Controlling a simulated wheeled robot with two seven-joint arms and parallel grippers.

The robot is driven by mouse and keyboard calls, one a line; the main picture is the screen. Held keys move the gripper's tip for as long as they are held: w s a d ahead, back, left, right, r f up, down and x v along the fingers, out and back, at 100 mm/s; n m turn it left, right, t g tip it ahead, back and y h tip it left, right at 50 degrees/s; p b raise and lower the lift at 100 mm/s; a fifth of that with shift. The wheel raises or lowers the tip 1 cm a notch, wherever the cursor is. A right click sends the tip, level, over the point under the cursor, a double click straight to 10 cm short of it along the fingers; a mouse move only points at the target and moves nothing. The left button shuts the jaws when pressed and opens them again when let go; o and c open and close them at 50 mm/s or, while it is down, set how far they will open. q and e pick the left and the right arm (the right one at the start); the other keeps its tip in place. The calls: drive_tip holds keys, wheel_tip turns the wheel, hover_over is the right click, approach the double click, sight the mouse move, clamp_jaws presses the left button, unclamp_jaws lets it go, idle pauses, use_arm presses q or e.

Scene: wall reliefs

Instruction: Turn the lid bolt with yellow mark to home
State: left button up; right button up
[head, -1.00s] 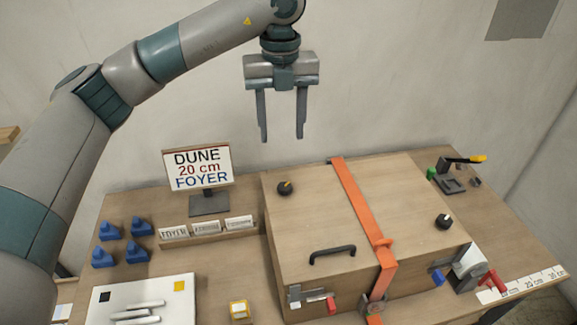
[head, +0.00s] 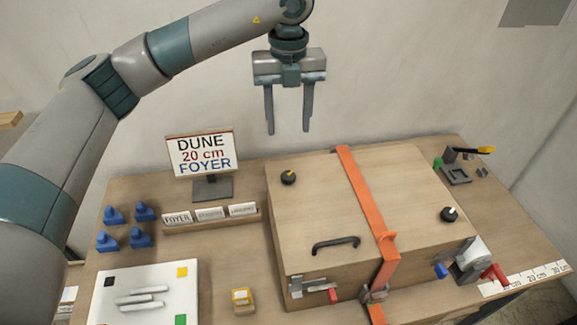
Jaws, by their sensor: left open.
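A wooden box with a flat lid (head: 320,210) stands on the table. A black round lid bolt with a yellow mark (head: 288,177) is at the lid's back left. A second black bolt (head: 448,214), with a pale mark, is at the lid's right side. My left gripper (head: 288,132) is open and empty, fingers pointing down. In the picture it is just above the yellow-marked bolt, apart from it; the exact height is hard to tell. My right gripper is not in view.
An orange strap (head: 366,198) crosses the lid between the bolts, and a black handle (head: 336,243) is at its front. A sign (head: 201,154) stands left of the box. Blue pieces (head: 108,241) and a white board (head: 150,277) lie further left.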

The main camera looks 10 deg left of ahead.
sight(288, 175)
use_arm(q)
wheel_tip(288, 175, down, 14)
drive_tip(key=p, duration=0.4)
drive_tip(key=shift+r+p, duration=0.2)
drive_tip(key=shift+p, duration=0.15)
drive_tip(key=shift+f, duration=0.55)
drive_tip(key=shift+c, duration=0.6)
drive_tip(key=c, duration=0.9)
